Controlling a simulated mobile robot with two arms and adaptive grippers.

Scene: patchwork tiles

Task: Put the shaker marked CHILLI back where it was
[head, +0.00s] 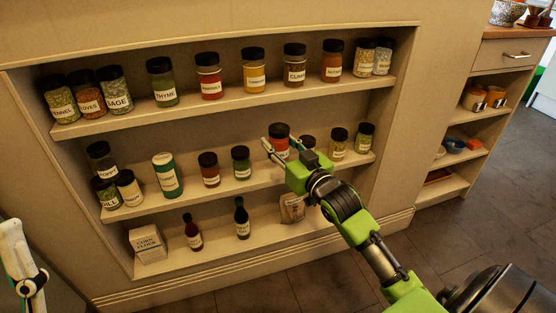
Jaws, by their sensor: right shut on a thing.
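A jar with a black lid and red contents (279,131) is at the middle shelf, right of centre. I take it for the CHILLI shaker, but its label is mostly hidden and I cannot read it. My right gripper (281,147) reaches in from the lower right and is shut on this jar, one finger on each side. The jar looks upright. Its base is hidden by the gripper, so I cannot tell whether it touches the shelf. Part of my left arm shows at the lower left edge, away from the shelves; its finger state is unclear.
The top shelf (226,99) holds a row of labelled jars, among them THYME (162,83). On the middle shelf, a green jar (241,163) stands left of my gripper; a dark-lidded jar (308,142) is close behind it. Two jars stand further right. Bottles and a box (147,243) stand below.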

